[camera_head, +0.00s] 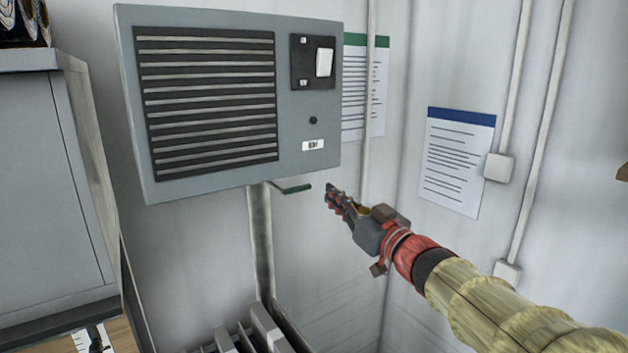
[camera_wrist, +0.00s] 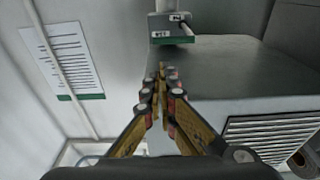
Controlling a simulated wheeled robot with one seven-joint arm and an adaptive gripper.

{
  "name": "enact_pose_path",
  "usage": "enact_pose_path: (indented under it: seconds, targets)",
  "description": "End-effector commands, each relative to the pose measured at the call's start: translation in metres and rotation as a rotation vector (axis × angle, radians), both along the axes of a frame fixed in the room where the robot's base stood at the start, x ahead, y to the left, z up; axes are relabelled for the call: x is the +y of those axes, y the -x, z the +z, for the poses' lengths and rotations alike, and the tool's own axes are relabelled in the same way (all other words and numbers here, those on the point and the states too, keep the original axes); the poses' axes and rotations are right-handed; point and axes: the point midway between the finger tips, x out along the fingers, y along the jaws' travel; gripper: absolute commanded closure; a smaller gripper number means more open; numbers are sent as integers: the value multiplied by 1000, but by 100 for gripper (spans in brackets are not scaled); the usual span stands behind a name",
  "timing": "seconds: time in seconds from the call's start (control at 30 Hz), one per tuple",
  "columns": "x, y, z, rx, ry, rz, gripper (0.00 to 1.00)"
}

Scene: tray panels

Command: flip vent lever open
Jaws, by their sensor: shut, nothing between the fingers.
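The vent lever is a thin green handle (camera_head: 293,189) under the lower right edge of the grey vent box (camera_head: 222,190). In the wrist view the green handle (camera_wrist: 172,41) lies across a small grey block with white labels (camera_wrist: 160,26). My gripper (camera_head: 331,190) is shut and empty, just right of the handle's free end in the head view. In the wrist view the closed fingertips (camera_wrist: 168,70) point toward the handle, with a gap between. I cannot tell the exact depth of that gap.
The box front carries a slatted grille (camera_head: 208,100) and a white switch (camera_head: 324,62). A vertical pipe (camera_head: 260,240) runs below the box. Printed sheets (camera_head: 455,160) and conduits are on the wall. A grey cabinet (camera_head: 50,180) stands at left.

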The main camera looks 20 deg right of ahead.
Motion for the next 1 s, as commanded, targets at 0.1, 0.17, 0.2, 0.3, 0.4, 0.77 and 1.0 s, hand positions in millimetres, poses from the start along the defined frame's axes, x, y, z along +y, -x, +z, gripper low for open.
enact_pose_path:
  seconds: [0.1,0.17,0.2,0.3,0.4,0.77,1.0]
  targets:
    - [2,-7,1,1,0,1,100]
    - [4,-13,2,2,0,1,100]
    - [6,-18,3,2,0,1,100]
    - [12,-35,6,2,0,2,100]
    - [18,-52,8,3,0,1,100]
    - [30,-91,14,1,0,0,100]
    - [30,-94,14,1,1,-1,100]
